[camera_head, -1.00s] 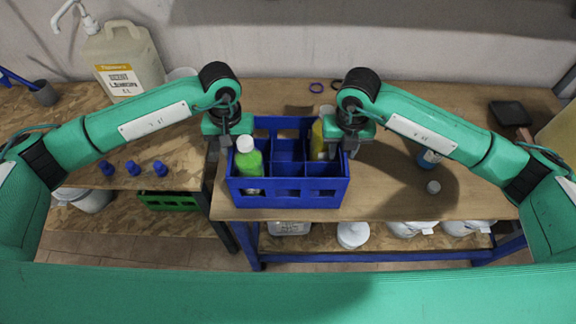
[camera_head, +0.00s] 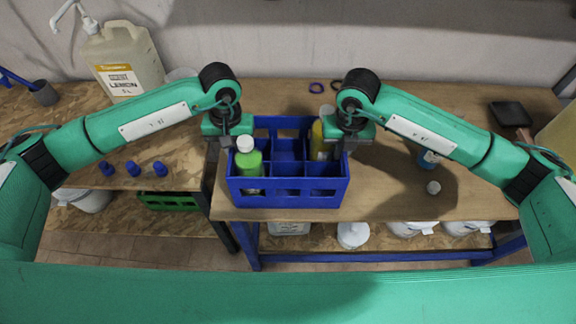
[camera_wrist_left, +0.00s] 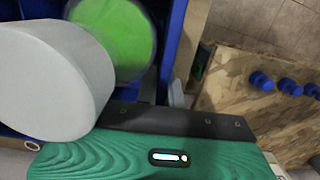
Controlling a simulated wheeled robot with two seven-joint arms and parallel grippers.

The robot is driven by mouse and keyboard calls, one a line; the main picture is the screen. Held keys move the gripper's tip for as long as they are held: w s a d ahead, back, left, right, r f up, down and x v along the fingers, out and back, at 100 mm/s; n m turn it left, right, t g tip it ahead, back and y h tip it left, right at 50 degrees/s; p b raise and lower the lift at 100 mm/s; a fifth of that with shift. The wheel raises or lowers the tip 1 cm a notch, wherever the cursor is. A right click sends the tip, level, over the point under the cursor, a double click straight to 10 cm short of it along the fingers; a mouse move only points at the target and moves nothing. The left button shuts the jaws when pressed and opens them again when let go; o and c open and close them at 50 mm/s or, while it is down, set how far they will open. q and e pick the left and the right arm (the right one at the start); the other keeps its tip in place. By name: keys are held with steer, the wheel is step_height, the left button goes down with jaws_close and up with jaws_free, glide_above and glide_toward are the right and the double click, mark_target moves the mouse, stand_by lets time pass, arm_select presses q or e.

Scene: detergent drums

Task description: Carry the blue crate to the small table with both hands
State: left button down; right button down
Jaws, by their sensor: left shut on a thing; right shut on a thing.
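The blue crate (camera_head: 287,190) is at the front left of the larger workbench in the head view, with divided compartments. A green bottle with a white cap (camera_head: 247,163) stands in its left front compartment, and a yellow bottle (camera_head: 318,140) is in the back right one. My left gripper (camera_head: 228,142) is shut on the crate's left wall, and my right gripper (camera_head: 346,145) is shut on its right wall. The fingertips are partly hidden. In the left wrist view the white cap (camera_wrist_left: 50,85) and green bottle (camera_wrist_left: 115,38) fill the upper left beside the blue wall (camera_wrist_left: 185,45).
The lower chipboard table (camera_head: 185,150) at left holds several blue caps (camera_head: 133,168) and a large lemon jug (camera_head: 125,62). A black tray (camera_head: 510,113) lies farther right.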

arm_select(q)
steer(key=shift+r, duration=0.25)
arm_select(e)
steer(key=shift+r, duration=0.25)
